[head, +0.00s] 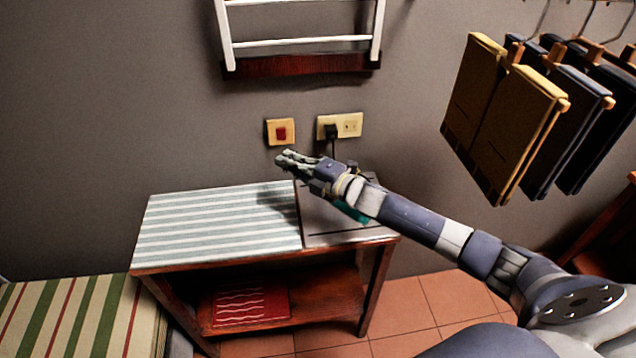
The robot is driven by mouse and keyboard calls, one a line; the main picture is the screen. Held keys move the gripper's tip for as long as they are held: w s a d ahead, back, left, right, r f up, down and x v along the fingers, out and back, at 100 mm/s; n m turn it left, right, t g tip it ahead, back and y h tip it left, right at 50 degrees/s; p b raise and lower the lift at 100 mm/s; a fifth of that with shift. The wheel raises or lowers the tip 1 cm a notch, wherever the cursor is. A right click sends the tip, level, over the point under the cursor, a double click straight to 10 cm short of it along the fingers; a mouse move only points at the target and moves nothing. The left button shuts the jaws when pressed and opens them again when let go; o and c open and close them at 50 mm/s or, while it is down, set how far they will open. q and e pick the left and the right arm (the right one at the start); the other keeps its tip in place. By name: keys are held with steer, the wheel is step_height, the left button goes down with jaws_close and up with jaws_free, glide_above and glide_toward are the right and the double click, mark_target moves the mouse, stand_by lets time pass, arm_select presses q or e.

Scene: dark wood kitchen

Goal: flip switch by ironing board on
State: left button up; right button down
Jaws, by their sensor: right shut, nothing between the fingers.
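A red switch (282,133) sits on a yellowish square plate on the grey wall, above the ironing board. The striped ironing board top (215,222) lies on a wooden stand below it. My right gripper (281,160) reaches in from the right, in front of the wall just below the switch plate. Its fingers are shut and empty. From this view I cannot tell how far the fingertips are from the wall. The switch is not covered by the gripper. My left gripper is not in view.
An outlet plate (349,125) with a black plug is right of the switch, its cord running down behind my arm. A white rack (300,42) hangs above. Trousers (503,120) hang at the right. A striped cushion (75,318) is at lower left. A red cloth (250,306) lies on the lower shelf.

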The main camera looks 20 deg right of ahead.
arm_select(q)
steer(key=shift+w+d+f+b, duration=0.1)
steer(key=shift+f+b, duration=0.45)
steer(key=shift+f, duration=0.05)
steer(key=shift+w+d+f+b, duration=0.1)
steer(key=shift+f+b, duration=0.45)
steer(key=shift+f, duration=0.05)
arm_select(e)
steer(key=f+v, duration=0.1)
steer(key=v, duration=0.7)
steer(key=shift+d+f, duration=0.25)
steer(key=shift+d, duration=0.25)
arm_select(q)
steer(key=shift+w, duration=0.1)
arm_select(e)
steer(key=shift+f, duration=0.1)
